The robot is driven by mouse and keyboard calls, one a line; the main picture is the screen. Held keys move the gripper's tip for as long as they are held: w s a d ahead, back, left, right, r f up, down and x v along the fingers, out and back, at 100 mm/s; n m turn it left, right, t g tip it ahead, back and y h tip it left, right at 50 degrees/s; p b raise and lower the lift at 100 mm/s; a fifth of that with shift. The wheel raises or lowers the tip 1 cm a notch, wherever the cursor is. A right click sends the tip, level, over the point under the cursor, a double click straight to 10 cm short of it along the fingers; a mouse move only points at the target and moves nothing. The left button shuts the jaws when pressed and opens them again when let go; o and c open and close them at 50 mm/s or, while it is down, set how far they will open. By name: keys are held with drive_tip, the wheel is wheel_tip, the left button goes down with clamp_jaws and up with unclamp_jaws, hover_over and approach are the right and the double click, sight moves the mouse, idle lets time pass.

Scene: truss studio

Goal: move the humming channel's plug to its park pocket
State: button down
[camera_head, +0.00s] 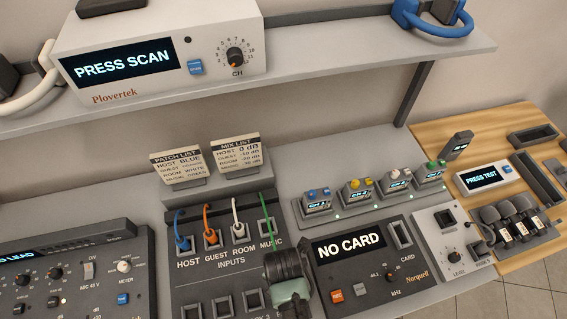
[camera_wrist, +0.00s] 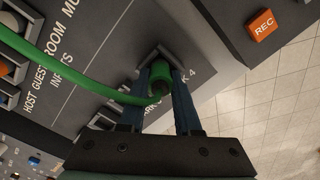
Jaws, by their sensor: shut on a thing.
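My gripper (camera_wrist: 163,80) is shut on the green plug (camera_wrist: 158,86), with one blue-grey finger on each side of it. The plug is at the mouth of a square park pocket (camera_wrist: 148,70) beside a label ending in 4. How deep it sits I cannot tell. Its green cable runs left in the wrist view and up to the panel's rear rail (camera_head: 210,203) in the head view. My wrist hides the plug in the head view. The blue plug (camera_head: 182,242), orange plug (camera_head: 211,236) and white plug (camera_head: 237,230) stand at HOST, GUEST and ROOM.
Other park pockets (camera_head: 222,305) lie in the front row. The patch list card (camera_head: 176,167) reads MUSIC GREEN. The recorder (camera_head: 355,262) showing NO CARD stands close right, with its orange REC button (camera_wrist: 262,25). A shelf (camera_head: 320,60) overhangs the back.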

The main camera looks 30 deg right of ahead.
drive_tip(key=c, duration=0.9)
unclamp_jaws()
drive_tip(key=shift+r, duration=0.1)
wheel_tip(320, 180, up, 11)
drive_tip(key=p, duration=1.1)
